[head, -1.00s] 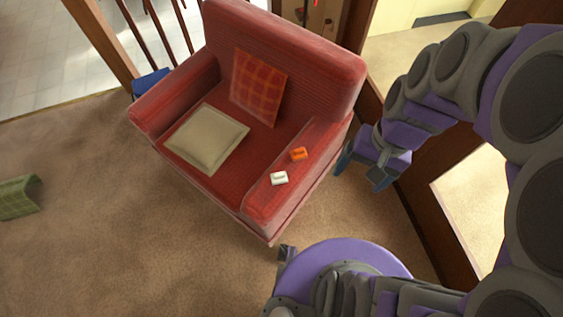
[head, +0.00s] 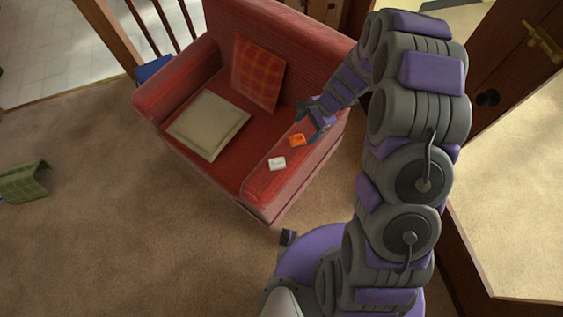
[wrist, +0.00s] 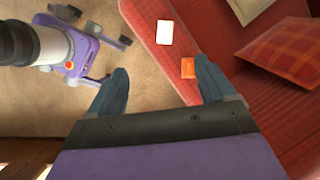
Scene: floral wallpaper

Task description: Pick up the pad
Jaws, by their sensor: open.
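A small white item (head: 277,163) and a small orange item (head: 297,140) lie on the right armrest of the red armchair. A beige cushion (head: 208,124) lies flat on the seat. I cannot tell which of these is the pad. My gripper (head: 308,122) is open and empty, over the armrest beside the orange item. In the wrist view, the orange item (wrist: 188,67) shows just left of the right fingertip, and the white item (wrist: 164,32) is farther up, between the fingers. The beige cushion (wrist: 248,8) is at the top edge.
The red armchair (head: 180,78) stands on brown carpet. An orange checked cushion (head: 258,74) leans on its backrest. A green item (head: 24,181) lies on the floor at left. A wooden door (head: 520,60) is at right. The carpet in front of the chair is clear.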

